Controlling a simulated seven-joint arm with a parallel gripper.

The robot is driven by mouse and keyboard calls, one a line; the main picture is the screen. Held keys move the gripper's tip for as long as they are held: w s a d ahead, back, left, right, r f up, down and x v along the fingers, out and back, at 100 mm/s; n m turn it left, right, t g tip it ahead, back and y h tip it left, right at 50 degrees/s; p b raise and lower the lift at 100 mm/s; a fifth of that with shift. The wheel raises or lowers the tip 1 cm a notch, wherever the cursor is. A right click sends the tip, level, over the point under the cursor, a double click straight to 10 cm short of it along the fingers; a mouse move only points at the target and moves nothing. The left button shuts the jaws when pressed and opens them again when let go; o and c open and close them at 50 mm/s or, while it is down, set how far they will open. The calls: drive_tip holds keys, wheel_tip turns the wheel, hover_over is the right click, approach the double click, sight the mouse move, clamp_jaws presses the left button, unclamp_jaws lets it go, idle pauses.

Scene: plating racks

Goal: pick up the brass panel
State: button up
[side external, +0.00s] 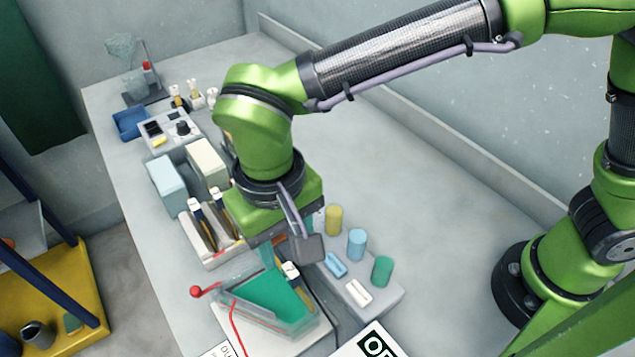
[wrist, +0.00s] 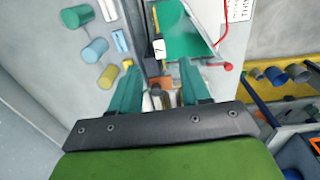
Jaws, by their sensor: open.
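My gripper (wrist: 158,88) points down over the bench, its two teal fingers apart. In the side external view, my wrist and gripper hide much of what is under them. A small brown-orange piece (wrist: 161,82) shows between the fingers in the wrist view; I cannot tell whether it is the brass panel. Pale upright pieces also show low between the fingers, partly hidden by the gripper body. A pale rack (side external: 222,262) holding panels with black-and-white clips (side external: 196,212) stands left of my gripper in the side external view.
A clear-walled tank with green contents (side external: 275,299) stands in front of the gripper, with a black-and-white clip (side external: 291,271) at its edge. A grey block with yellow, blue and green cylinders (side external: 382,271) is to the right. Pale boxes (side external: 167,184) stand behind the rack.

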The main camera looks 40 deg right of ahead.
sight(290, 270)
drive_tip(key=f, duration=0.7)
drive_tip(key=shift+s+d+f, duration=0.1)
drive_tip(key=shift+s+f, duration=0.1)
drive_tip(key=shift+c, duration=0.2)
clamp_jaws()
